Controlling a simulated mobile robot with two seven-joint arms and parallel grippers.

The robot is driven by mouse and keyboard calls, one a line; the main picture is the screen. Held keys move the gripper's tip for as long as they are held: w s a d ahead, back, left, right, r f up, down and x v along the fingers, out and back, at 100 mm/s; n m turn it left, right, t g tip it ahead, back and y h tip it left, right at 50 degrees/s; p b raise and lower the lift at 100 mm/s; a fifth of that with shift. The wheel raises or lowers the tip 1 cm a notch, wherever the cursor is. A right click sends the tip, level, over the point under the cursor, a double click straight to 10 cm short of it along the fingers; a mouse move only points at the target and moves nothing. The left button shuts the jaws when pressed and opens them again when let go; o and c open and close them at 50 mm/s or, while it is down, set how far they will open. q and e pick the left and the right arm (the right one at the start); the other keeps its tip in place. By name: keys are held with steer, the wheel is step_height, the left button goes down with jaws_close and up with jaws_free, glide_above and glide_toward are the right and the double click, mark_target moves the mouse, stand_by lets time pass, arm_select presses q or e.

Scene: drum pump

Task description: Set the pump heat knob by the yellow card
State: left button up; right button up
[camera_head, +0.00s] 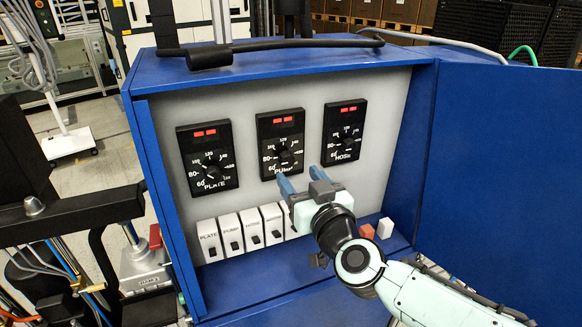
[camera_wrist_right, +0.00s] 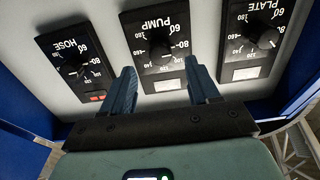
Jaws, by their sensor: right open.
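The pump panel (camera_head: 265,124) is the middle one of three black dial panels inside a blue cabinet. Its round black knob (camera_head: 285,157) has a numbered scale around it; I cannot read the pointer setting surely. The right wrist view shows the pump knob (camera_wrist_right: 160,50) upside down, between and beyond my fingers. My right gripper (camera_head: 301,179) is open and empty, its two blue fingers just below the pump knob in the head view. In the right wrist view the fingers (camera_wrist_right: 160,72) stand apart, with no visible contact. I see no yellow card. My left gripper is out of view.
The plate panel (camera_head: 192,142) is left and the hose panel (camera_head: 345,111) right of the pump panel. Several labelled white switches (camera_head: 231,236) line the cabinet bottom. An orange block (camera_head: 367,231) and white block (camera_head: 385,228) sit lower right. The blue door (camera_head: 505,165) stands open.

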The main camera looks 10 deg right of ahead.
mark_target(288, 163)
steer(key=w, duration=0.2)
steer(key=w+a, duration=0.1)
steer(key=w, duration=0.2)
steer(key=c, duration=1)
